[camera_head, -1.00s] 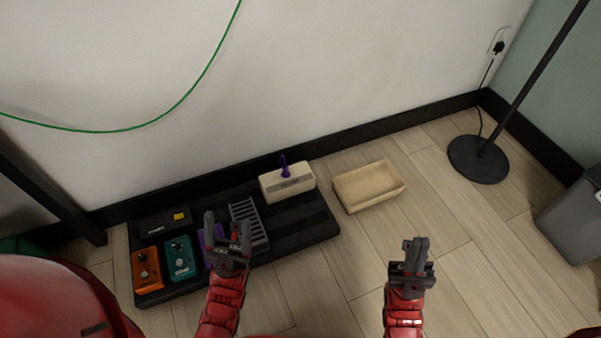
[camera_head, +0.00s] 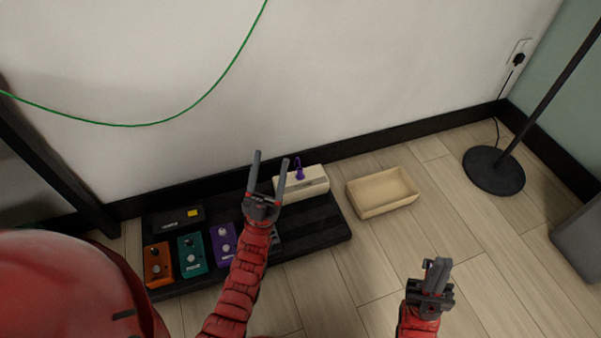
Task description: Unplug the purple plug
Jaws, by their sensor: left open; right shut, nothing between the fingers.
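The purple plug (camera_head: 299,169) stands upright on top of a cream power block (camera_head: 313,182) at the back right of the black pedalboard (camera_head: 317,229). A short purple cord rises from it. My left gripper (camera_head: 269,172) is open and empty, fingers pointing toward the wall, just left of the plug and the block in the picture. The plug is not between its fingers, and one finger overlaps the block's left end in view. My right gripper (camera_head: 438,268) is shut and empty above the floor at the lower right.
An empty beige tray (camera_head: 382,207) lies on the floor right of the pedalboard. Orange (camera_head: 158,264), teal (camera_head: 192,254) and purple (camera_head: 223,245) pedals sit on the board. A lamp base (camera_head: 493,171) and a grey bin (camera_head: 580,240) stand at the right. A green cable (camera_head: 185,112) hangs across the wall.

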